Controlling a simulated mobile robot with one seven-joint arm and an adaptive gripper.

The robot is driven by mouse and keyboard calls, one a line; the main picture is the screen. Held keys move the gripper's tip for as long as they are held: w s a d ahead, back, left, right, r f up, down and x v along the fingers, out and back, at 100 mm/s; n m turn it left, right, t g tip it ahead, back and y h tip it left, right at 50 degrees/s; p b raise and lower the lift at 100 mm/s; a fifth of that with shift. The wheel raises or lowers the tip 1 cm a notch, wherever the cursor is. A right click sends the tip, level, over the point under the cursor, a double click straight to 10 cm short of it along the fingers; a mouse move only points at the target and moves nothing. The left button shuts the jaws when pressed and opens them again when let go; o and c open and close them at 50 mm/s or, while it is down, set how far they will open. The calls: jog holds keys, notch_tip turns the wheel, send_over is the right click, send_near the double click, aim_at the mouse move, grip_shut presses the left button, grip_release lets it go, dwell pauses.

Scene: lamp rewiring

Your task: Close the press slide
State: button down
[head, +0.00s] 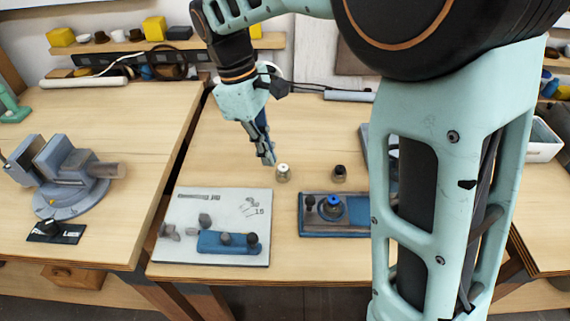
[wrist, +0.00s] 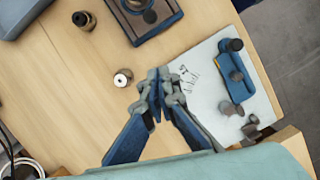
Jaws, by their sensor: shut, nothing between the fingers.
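I cannot tell for certain which fixture is the press. A blue fixture with a round blue ring and a dark knob (head: 332,207) sits right of centre on the bench, partly hidden by my arm; part of it shows in the wrist view (wrist: 150,17). A blue block with dark knobs (head: 228,243) lies on a white sheet; it shows in the wrist view (wrist: 235,75). My gripper (head: 268,158) is shut and empty, pointing down behind a small brass fitting with a white top (head: 284,174). In the wrist view its fingertips (wrist: 161,73) are together, apart from both fixtures.
A dark cylindrical fitting (head: 339,173) stands right of the brass one. Small grey pieces (head: 205,220) lie on the white sheet (head: 180,250). A grey vise (head: 65,170) stands on the left table. A shelf (head: 120,48) runs along the back.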

jog(key=x, duration=0.9)
jog(key=shift+s+d+f+b, duration=0.15)
jog(key=shift+b, duration=0.15)
jog(key=d, duration=0.1)
jog(key=s+d, duration=0.1)
jog(key=d, duration=0.1)
jog(key=shift+f, duration=0.2)
jog(key=shift+s+d, duration=0.1)
jog(key=shift+d, duration=0.35)
jog(key=d, duration=0.4)
jog(key=d+p, duration=0.1)
jog(key=d, duration=0.4)
jog(key=d+p, duration=0.1)
jog(key=d, duration=0.3)
jog(key=shift+s+d, duration=0.3)
jog(key=shift+d, duration=0.05)
